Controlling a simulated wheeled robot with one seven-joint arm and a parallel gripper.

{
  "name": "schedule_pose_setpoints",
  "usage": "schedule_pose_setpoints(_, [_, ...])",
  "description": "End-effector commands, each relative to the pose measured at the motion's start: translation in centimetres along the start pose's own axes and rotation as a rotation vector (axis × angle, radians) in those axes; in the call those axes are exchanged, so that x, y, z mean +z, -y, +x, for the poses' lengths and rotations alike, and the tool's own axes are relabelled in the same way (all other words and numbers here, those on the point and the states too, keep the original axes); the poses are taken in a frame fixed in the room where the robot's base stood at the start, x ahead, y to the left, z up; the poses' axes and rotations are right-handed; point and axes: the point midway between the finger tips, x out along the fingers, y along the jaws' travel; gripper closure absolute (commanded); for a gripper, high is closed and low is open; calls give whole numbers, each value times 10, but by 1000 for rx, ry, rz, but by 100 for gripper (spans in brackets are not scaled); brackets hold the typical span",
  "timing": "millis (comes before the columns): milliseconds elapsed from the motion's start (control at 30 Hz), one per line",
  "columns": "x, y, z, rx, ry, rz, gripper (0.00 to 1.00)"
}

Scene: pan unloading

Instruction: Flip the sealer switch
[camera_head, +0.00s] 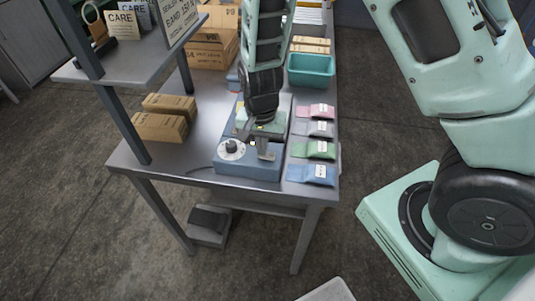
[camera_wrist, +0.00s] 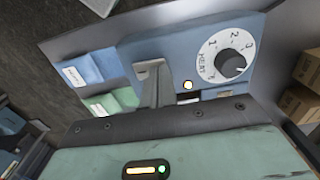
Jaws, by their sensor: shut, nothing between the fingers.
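The sealer (camera_head: 245,168) is a blue box at the table's front edge, with a white numbered dial (camera_head: 232,149) and black knob on its front left. In the wrist view the sealer's blue face (camera_wrist: 190,50) shows the dial (camera_wrist: 226,55) and a small glowing lamp (camera_wrist: 187,85). My gripper (camera_head: 265,152) is shut and empty, over the front of the sealer to the right of the dial. Its grey fingers also show in the wrist view (camera_wrist: 152,75), beside the lamp. I cannot make out the switch clearly; my gripper hides part of the face.
Pink, grey, green and blue pouches (camera_head: 312,173) lie in a row right of the sealer. A teal bin (camera_head: 311,70) stands behind them. Cardboard boxes (camera_head: 160,127) lie at the left under a raised shelf (camera_head: 140,62). A foot pedal (camera_head: 210,222) sits below the table.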

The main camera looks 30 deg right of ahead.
Motion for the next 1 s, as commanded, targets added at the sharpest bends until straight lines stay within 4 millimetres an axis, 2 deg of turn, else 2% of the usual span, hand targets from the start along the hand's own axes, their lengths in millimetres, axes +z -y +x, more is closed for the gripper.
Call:
schedule_pose_setpoints(400, [0,0,2,0,0,0,100])
schedule_pose_setpoints(1000, [0,0,-44,0,0,0,100])
